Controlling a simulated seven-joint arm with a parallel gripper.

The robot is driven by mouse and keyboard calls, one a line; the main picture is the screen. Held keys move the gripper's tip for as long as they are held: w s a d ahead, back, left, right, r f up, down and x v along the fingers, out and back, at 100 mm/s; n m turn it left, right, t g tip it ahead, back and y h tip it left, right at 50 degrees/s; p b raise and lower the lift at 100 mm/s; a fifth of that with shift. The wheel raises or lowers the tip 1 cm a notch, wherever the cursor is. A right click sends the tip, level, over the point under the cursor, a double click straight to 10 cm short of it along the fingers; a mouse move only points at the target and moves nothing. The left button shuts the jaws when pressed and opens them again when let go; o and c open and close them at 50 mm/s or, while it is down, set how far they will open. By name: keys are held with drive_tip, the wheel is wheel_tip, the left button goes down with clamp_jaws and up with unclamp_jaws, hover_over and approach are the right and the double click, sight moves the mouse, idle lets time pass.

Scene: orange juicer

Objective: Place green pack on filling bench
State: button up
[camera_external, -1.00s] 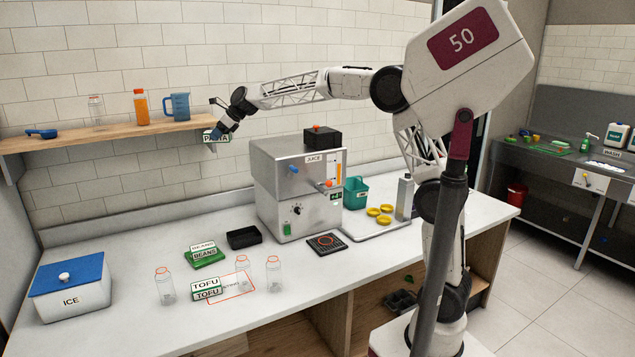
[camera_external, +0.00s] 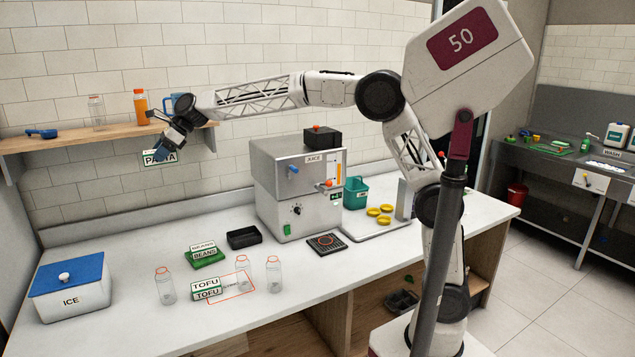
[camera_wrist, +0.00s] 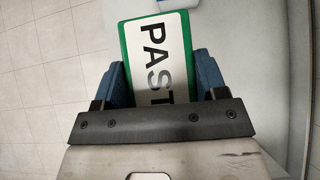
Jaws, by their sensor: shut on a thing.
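My gripper (camera_external: 170,149) is shut on a green pack (camera_external: 160,158) with a white label reading PASTA. In the wrist view the pack (camera_wrist: 155,45) sits between the blue fingers of my gripper (camera_wrist: 160,78); the label's end is hidden by the gripper. The pack is in the air in front of the shelf, above the back left of the white bench (camera_external: 130,270). A red-outlined rectangle (camera_external: 238,290) with small, unreadable lettering is marked on the bench. A green BEANS pack (camera_external: 208,260) and a TOFU pack (camera_external: 206,290) lie near it.
Clear bottles (camera_external: 165,287) stand around the outline. A blue-lidded ICE box (camera_external: 70,285) is at left, a black tray (camera_external: 243,237) and the juicer (camera_external: 295,190) behind. The wooden shelf (camera_external: 90,139) holds a bottle (camera_external: 140,106) and a blue jug.

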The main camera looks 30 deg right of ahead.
wheel_tip(320, 180, down, 41)
drive_tip(key=shift+s+a, duration=0.3)
drive_tip(key=shift+a, duration=0.05)
drive_tip(key=shift+r, duration=0.1)
drive_tip(key=shift+f, duration=2.5)
drive_tip(key=shift+f, duration=2.3)
drive_tip(key=shift+f, duration=0.1)
drive_tip(key=o, duration=1.1)
drive_tip(key=shift+f, duration=0.1)
drive_tip(key=shift+d, duration=0.1)
